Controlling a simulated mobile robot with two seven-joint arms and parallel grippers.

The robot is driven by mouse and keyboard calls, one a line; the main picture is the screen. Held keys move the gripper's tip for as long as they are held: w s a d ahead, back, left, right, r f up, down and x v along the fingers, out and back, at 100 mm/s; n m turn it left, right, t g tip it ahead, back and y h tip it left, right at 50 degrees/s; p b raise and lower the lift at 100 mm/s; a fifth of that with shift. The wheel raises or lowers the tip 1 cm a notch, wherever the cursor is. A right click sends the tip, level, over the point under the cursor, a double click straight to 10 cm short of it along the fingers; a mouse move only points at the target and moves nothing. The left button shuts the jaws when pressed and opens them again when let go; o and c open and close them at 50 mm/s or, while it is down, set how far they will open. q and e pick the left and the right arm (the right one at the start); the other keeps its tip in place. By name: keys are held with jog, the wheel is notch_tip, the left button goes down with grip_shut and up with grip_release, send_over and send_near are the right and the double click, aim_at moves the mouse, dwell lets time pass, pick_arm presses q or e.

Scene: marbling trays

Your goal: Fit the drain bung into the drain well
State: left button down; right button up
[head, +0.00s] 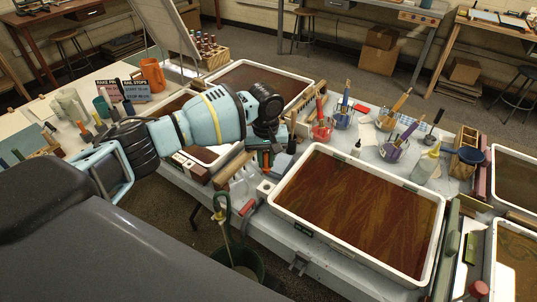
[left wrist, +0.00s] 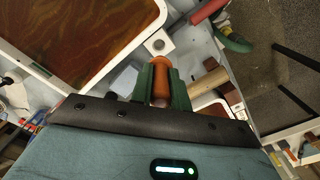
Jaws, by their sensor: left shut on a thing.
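My left gripper (head: 265,156) hangs over the bench edge near the near-left corner of the large tray. In the left wrist view its green fingers (left wrist: 160,82) are shut on an orange-brown bung (left wrist: 161,68), whose rounded end shows beyond the fingers. The drain well (left wrist: 158,43) looks like a pale square block with a round grey opening, just ahead of the bung and apart from it in that picture. The well also shows in the head view (head: 265,187), below the gripper by the tray corner. The gap in height is hard to tell. My right gripper is not seen.
A white-rimmed tray (head: 349,252) of brown marbled liquid stands close right of the well. A red-handled tool (head: 247,207) and a green hose (head: 219,211) hang at the bench front, above a dark bucket (head: 238,267). Pots with brushes (head: 322,131) stand behind.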

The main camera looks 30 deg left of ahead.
aim_at(266, 172)
pick_arm(q)
jog(key=shift+w+f, duration=0.1)
jog(key=shift+w, duration=0.05)
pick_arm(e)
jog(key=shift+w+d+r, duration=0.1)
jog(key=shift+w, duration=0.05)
pick_arm(q)
jog(key=shift+f, duration=2.05)
jog(key=shift+f+b, duration=0.35)
jog(key=shift+f, duration=0.55)
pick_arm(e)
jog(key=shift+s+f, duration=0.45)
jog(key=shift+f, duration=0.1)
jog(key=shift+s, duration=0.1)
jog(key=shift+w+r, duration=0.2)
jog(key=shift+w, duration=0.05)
pick_arm(q)
jog(key=shift+p, duration=0.5)
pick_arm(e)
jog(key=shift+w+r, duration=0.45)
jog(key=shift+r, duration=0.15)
